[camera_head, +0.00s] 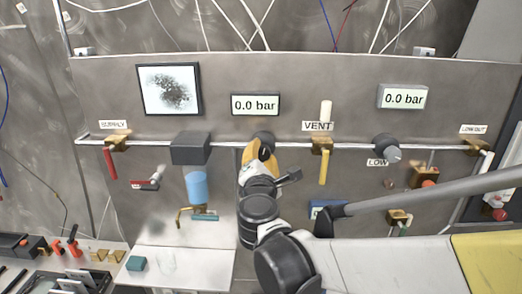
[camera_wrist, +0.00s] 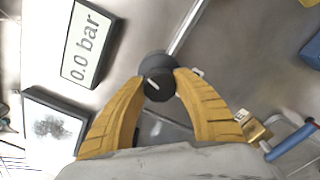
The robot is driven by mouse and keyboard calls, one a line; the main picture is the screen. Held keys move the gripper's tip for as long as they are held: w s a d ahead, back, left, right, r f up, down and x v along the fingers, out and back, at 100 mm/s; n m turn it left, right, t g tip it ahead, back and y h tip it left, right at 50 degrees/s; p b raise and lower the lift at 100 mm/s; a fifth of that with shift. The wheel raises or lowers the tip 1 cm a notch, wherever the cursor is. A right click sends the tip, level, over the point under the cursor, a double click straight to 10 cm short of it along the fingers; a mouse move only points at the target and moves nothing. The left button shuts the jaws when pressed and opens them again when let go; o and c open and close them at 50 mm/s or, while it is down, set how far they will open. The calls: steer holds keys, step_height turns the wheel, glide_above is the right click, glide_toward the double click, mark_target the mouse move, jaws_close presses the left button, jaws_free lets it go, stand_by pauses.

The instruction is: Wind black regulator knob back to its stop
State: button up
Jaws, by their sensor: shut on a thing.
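The black regulator knob (camera_wrist: 158,84) is round with a white pointer line and sits between the fingertips in the wrist view. It also shows in the head view (camera_head: 264,137), on the pipe below a display, partly hidden by my gripper. My gripper (camera_wrist: 158,90) has tan fingers, shut on the knob with one fingertip on each side. In the head view my gripper (camera_head: 260,150) reaches up to the panel from below. The display above the knob (camera_head: 255,104) reads 0.0 bar, and it reads the same in the wrist view (camera_wrist: 88,43).
A second grey-black knob (camera_head: 386,148) labelled LOW is to the right, under another 0.0 bar display (camera_head: 403,96). The VENT valve (camera_head: 322,146) with a yellow handle is close to the right of my gripper. The SUPPLY valve (camera_head: 116,143) with a red handle is far left.

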steer(key=shift+n, duration=1.6)
steer(key=o, duration=1.2)
steer(key=shift+s, duration=0.1)
steer(key=s, duration=1.1)
steer(key=shift+s+a, duration=0.15)
steer(key=shift+s, duration=0.25)
